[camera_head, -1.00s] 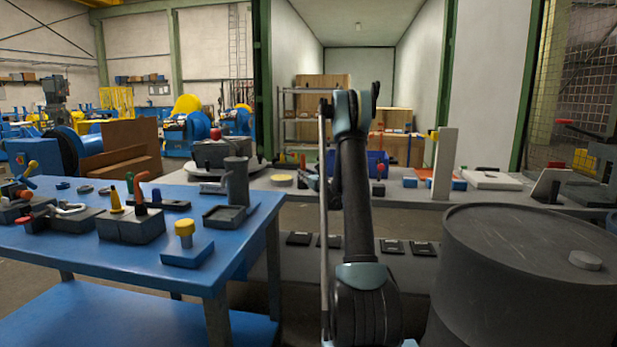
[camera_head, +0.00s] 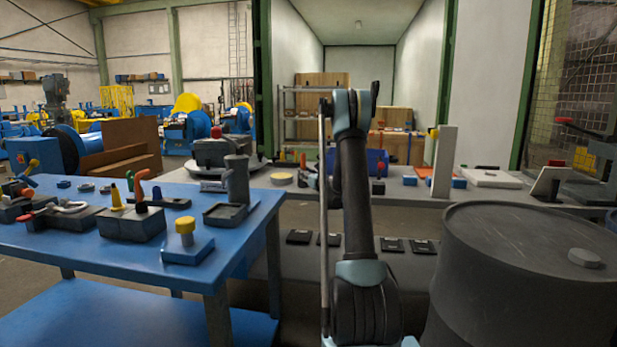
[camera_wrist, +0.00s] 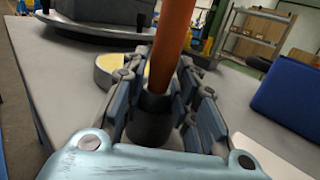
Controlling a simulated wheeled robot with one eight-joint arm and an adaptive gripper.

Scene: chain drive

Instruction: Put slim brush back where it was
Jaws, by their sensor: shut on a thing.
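A slim orange-brown rod, which I take to be the slim brush (camera_wrist: 168,50), stands upright between the fingers of my gripper (camera_wrist: 165,100) in the wrist view. The fingers are closed around its lower part. Its top runs out of the frame. A dark grey round collar or cup (camera_wrist: 150,125) surrounds its lower end; I cannot tell whether this is part of the brush or a separate holder. In the head view my gripper is mostly hidden behind my arm, above the grey bench (camera_head: 420,190).
A round yellow-topped dish (camera_wrist: 108,68) sits just beyond the fingers, with a grey machine base (camera_wrist: 95,25) behind it. A blue bin (camera_wrist: 285,97) stands to the right. In the head view a blue table (camera_head: 110,255) is at left and a dark drum (camera_head: 530,270) at right.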

